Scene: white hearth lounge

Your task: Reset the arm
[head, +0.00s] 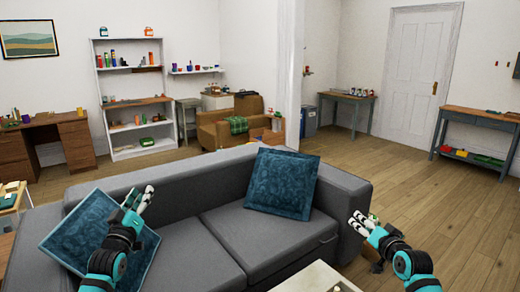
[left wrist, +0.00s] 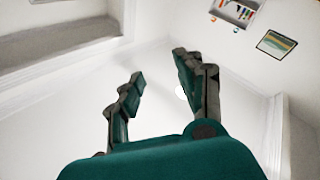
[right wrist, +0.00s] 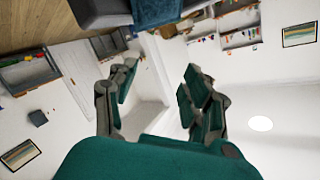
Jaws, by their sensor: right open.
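My left gripper (head: 138,200) is in front of the grey sofa in the head view, over the left blue cushion. In the left wrist view its fingers (left wrist: 160,85) stand apart with nothing between them. My right gripper (head: 366,225) is beside the sofa's right arm in the head view. In the right wrist view its fingers (right wrist: 158,90) are spread apart and empty. Both wrist cameras look out at walls and ceiling.
A grey sofa (head: 190,254) with blue cushions (head: 281,182) fills the near middle. A pale table (head: 318,280) shows at the bottom edge. Wooden floor (head: 410,180) is open to the right. Shelves (head: 128,90), desks and an armchair (head: 214,128) stand along the walls.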

